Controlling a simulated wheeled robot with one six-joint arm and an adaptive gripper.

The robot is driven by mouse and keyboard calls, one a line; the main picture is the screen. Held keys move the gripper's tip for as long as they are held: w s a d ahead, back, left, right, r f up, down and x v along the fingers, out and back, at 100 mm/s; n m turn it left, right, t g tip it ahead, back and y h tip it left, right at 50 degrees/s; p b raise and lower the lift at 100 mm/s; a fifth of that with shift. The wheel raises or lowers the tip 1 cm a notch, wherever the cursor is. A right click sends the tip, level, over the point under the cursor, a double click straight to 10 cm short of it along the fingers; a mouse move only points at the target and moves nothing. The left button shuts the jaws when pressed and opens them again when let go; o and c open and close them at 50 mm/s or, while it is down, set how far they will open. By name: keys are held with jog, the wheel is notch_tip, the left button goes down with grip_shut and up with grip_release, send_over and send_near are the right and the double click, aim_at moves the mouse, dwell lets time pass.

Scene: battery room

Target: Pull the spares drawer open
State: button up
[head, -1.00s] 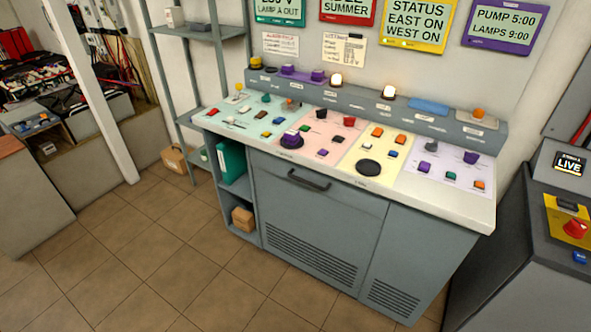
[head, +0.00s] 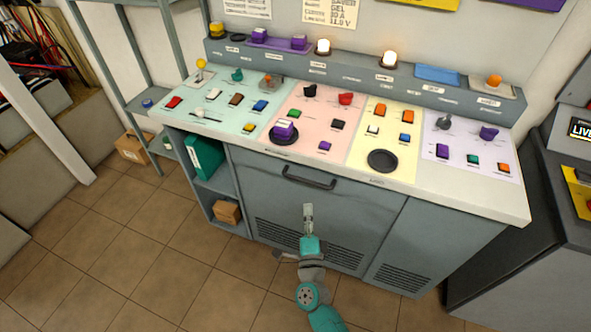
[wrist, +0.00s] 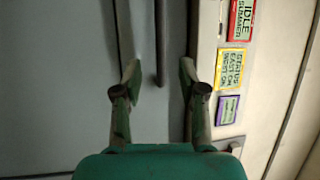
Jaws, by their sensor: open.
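The spares drawer front (head: 258,172) is a grey panel under the console's worktop, and it sits flush and closed. Its dark bar handle (head: 309,181) runs across the upper part of the panel. My gripper (head: 308,207) is in front of the panel, below the handle in the head view, not visibly touching it. In the wrist view the handle (wrist: 160,42) appears as an upright dark bar beyond and between the open fingertips of my gripper (wrist: 160,75). Nothing is between the fingers. The exact gap to the handle cannot be told.
The worktop (head: 478,190) with coloured buttons and switches overhangs just above the handle. Open shelves (head: 204,187) with a teal binder stand left of the drawer. A dark cabinet (head: 505,255) stands at the right. The tiled floor (head: 150,240) at left is clear.

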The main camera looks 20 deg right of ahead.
aim_at(305, 180)
jog(key=x, duration=1.1)
jog(key=shift+w+a+r, duration=0.1)
jog(key=shift+w+a, duration=0.05)
jog(key=shift+w, duration=0.1)
grip_shut()
